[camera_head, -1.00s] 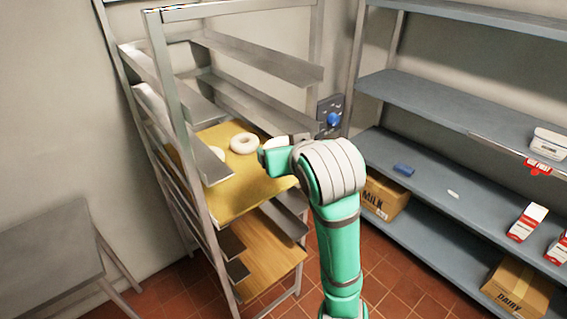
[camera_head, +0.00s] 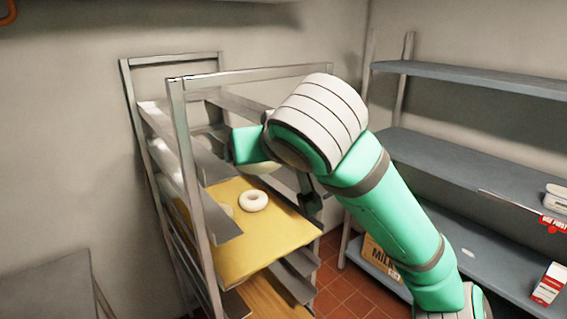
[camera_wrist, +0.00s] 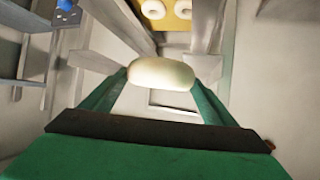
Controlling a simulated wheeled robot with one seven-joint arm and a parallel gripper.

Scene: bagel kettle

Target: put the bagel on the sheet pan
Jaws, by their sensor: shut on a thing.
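My gripper (camera_wrist: 152,78) is shut on a pale bagel (camera_wrist: 165,74), seen edge-on between its two green fingers in the wrist view. In the head view my arm mostly hides the gripper, and part of a pale round shape, likely the held bagel (camera_head: 262,168), shows below it. A yellow tray or board (camera_head: 262,240) lies in the metal rack; I cannot tell if it is the sheet pan. A ring-shaped bagel (camera_head: 253,201) lies on it, with another (camera_head: 228,211) partly hidden behind a rack rail. The wrist view shows two bagels on that yellow surface (camera_wrist: 168,22).
The rack's upright posts (camera_head: 196,190) and side rails (camera_head: 207,205) stand close around my gripper. A lower wooden board (camera_head: 252,300) shows beneath. Blue-grey shelving (camera_head: 470,155) stands at right with a milk carton box (camera_head: 378,258). A grey table (camera_head: 45,290) is at lower left.

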